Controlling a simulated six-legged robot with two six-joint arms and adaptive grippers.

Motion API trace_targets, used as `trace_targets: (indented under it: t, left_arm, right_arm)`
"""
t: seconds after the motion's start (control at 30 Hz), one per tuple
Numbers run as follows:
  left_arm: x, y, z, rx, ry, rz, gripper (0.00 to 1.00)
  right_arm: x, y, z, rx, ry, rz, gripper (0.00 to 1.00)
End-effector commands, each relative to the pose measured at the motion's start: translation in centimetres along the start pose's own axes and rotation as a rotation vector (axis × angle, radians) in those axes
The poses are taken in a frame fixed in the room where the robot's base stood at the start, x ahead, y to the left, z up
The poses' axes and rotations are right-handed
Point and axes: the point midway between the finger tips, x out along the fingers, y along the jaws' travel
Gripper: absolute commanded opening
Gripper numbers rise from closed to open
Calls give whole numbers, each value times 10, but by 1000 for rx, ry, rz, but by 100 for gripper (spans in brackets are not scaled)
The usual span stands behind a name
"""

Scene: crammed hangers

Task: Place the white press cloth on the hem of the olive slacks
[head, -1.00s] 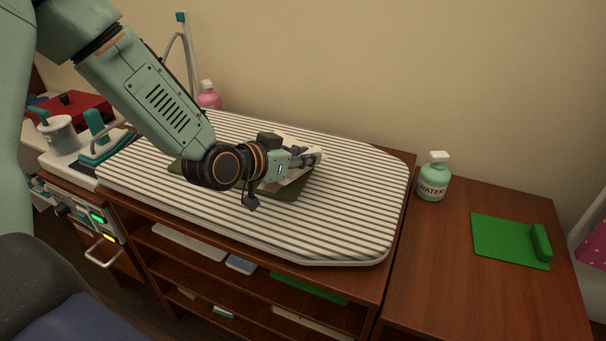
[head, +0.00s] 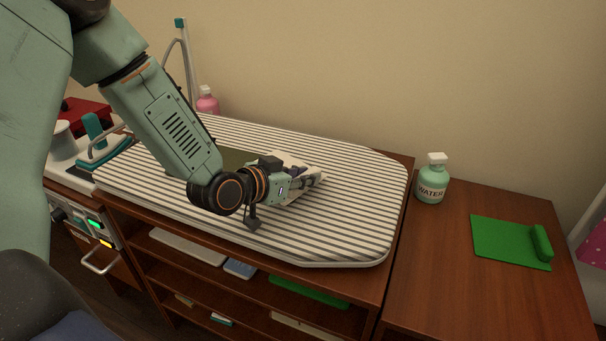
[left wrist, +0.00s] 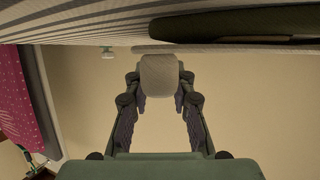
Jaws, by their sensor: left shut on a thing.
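The olive slacks (head: 230,158) lie on the striped board, behind my left wrist, which hides part of them. They also show as a dark olive band in the left wrist view (left wrist: 240,25). My left gripper (head: 312,180) is low over the middle of the board, to the right of the visible olive patch. It is shut on the white press cloth (head: 300,160), whose pale edges show around the fingers. In the left wrist view the pale cloth (left wrist: 160,75) sits between the fingers. Whether the cloth touches the board or slacks is unclear. My right gripper is not in view.
The striped pressing board (head: 350,215) has free room on its right. An iron (head: 100,145) stands at its left end and a pink bottle (head: 207,101) behind it. A water bottle (head: 432,180) and a green mat (head: 500,240) are on the right table.

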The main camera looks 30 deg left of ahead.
Motion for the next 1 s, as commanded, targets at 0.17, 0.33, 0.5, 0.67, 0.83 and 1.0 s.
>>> trace_targets:
  t: [0.17,0.33,0.5,0.67,0.83,1.0]
  left_arm:
    - [1,0,3,1,0,0,0]
    - [1,0,3,-1,-1,0,36]
    - [1,0,3,0,0,0,46]
    - [1,0,3,1,0,-1,46]
    - [-1,0,-3,0,1,-1,46]
    - [-14,-2,-11,-7,1,-4,46]
  right_arm:
    - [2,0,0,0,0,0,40]
    - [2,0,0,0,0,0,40]
    - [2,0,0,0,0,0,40]
    - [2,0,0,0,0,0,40]
    - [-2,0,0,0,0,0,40]
    - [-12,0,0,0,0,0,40]
